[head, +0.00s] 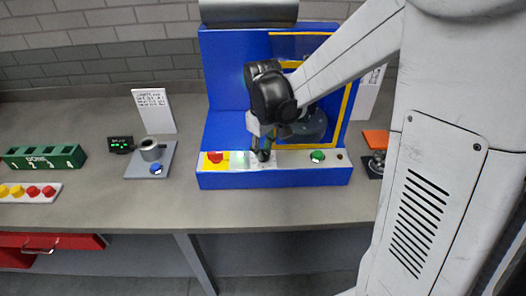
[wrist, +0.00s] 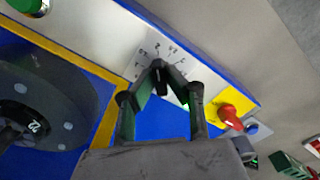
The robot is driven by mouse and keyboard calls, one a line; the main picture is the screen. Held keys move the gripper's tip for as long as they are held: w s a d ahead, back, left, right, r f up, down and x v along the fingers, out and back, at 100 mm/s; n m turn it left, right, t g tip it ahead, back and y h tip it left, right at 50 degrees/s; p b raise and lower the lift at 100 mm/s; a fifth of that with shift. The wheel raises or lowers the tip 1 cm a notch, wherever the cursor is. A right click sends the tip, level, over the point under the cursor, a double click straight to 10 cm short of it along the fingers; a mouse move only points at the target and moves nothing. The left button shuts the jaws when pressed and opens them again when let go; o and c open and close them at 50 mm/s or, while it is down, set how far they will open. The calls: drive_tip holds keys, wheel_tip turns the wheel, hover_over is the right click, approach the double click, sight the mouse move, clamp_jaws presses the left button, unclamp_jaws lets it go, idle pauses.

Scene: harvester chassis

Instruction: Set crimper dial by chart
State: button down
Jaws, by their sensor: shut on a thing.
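The blue crimper (head: 275,178) stands on the bench, with a light control strip along its front. My gripper (head: 263,154) reaches down onto this strip. In the wrist view my gripper (wrist: 159,84) is shut on the dark dial knob (wrist: 160,89), which the fingers mostly hide. A white scale plate (wrist: 140,60) with printed marks, including a 2, surrounds the knob; the pointer's setting cannot be read. A white card with printed lines (head: 153,110) stands at the back left. Another white sheet (head: 370,88) is partly hidden behind my arm; which is the chart cannot be told.
A red button on yellow (head: 215,158) lies left of the dial, a green button (head: 317,156) right. The crimper's round dark head (wrist: 45,105) is close to my gripper. A grey fixture (head: 152,158), green bins (head: 45,157) and an orange block (head: 376,139) sit on the bench.

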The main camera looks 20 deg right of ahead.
sight(263, 151)
drive_tip(key=n+b, duration=0.3)
drive_tip(key=n, duration=0.3)
drive_tip(key=shift+f+n, duration=0.1)
drive_tip(key=shift+n, duration=0.2)
drive_tip(key=n+b, duration=0.2)
drive_tip(key=n, duration=0.4)
drive_tip(key=shift+n, duration=0.4)
drive_tip(key=c, duration=1.8)
unclamp_jaws()
drive_tip(key=shift+o, duration=0.2)
drive_tip(key=shift+r, duration=0.2)
wheel_tip(263, 151, up, 12)
